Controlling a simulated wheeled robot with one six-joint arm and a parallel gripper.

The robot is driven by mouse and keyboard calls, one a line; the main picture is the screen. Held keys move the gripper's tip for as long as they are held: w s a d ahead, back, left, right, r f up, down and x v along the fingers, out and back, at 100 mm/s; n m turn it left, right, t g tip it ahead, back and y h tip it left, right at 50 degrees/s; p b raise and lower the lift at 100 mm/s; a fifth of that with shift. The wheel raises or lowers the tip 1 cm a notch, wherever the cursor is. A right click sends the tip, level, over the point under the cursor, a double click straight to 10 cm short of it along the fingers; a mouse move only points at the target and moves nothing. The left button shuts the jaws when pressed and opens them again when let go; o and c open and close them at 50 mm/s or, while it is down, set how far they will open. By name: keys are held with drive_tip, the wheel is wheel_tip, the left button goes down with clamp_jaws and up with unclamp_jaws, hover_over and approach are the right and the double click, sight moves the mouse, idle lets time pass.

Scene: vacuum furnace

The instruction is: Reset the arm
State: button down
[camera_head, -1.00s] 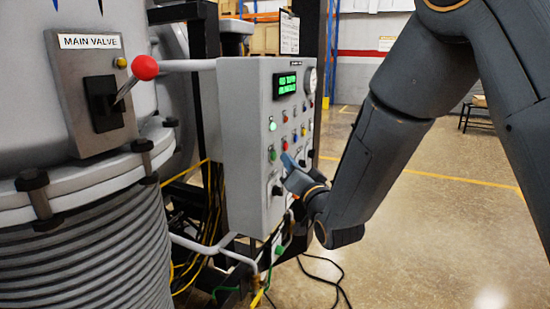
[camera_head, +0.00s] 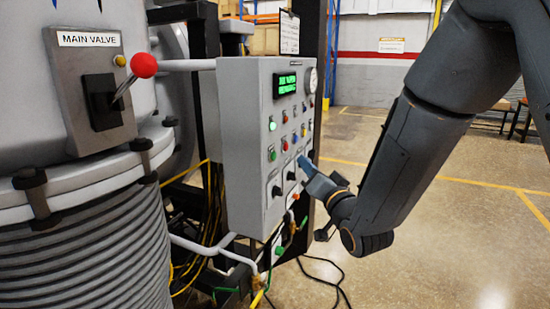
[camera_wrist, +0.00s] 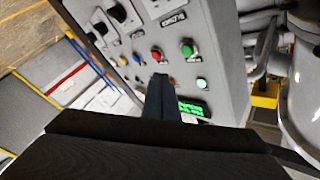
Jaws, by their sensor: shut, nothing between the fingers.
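My gripper (camera_head: 304,163) is shut and empty. Its fingertips are in front of the lower right part of the grey control panel (camera_head: 245,150) in the head view; I cannot tell the exact gap. My arm comes down from the upper right. In the wrist view the closed fingers (camera_wrist: 161,95) point at the panel face (camera_wrist: 222,60), with a red button (camera_wrist: 155,56), a green button (camera_wrist: 187,48) and the green-lit display (camera_wrist: 192,108) near them.
The main valve's red-knobbed lever (camera_head: 144,65) reaches close to the panel's left side. A ribbed grey vessel (camera_head: 85,245) stands at left. Cables (camera_head: 325,275) lie on the floor below the panel. The floor (camera_head: 440,230) at right is open.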

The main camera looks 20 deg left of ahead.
idle(0.5)
drive_tip(key=d+f+g+h, duration=0.2)
drive_tip(key=d+f+h, duration=0.35)
drive_tip(key=d, duration=0.45)
drive_tip(key=d+f+g+h, duration=0.2)
drive_tip(key=d+f+h, duration=0.3)
drive_tip(key=d, duration=0.5)
drive_tip(key=s+d+f+g+h, duration=0.1)
drive_tip(key=s+d+f+g, duration=0.2)
drive_tip(key=s+d+g, duration=0.2)
drive_tip(key=s+d+f+g+h, duration=0.1)
drive_tip(key=s+d+f+g, duration=0.3)
drive_tip(key=s+d, duration=0.7)
drive_tip(key=s, duration=0.7)
drive_tip(key=shift+s+f+m+g, duration=0.15)
drive_tip(key=shift+s+m+g, duration=0.15)
drive_tip(key=shift+g, duration=0.1)
drive_tip(key=shift+w+a, duration=0.1)
drive_tip(key=shift+a, duration=0.1)
